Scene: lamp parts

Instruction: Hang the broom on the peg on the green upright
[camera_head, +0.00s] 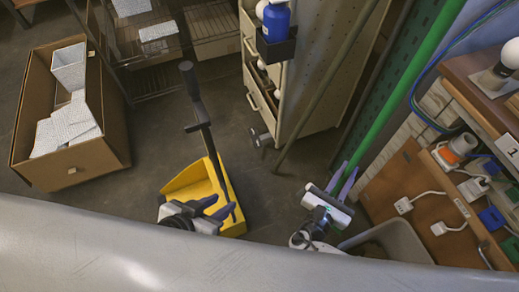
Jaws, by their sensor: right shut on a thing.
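A long bright green pole (415,90), which looks like the broom's handle, slants from the upper right down to my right gripper (347,178). The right gripper's purple fingers are shut around its lower visible part. I cannot make out the broom's head. A dark green perforated upright (408,62) stands behind the pole, at the upper right. I cannot make out a peg on it. My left gripper (226,203) is open and empty, in front of the yellow dustpan (190,182) in this view.
A brown stick (322,95) slants beside the beige drawer cabinet (310,70). A cardboard box (30,105) with white pieces is at left, near a wire rack (215,25). A wooden bench (470,100) with sockets and cables is at right. Open floor lies between dustpan and cabinet.

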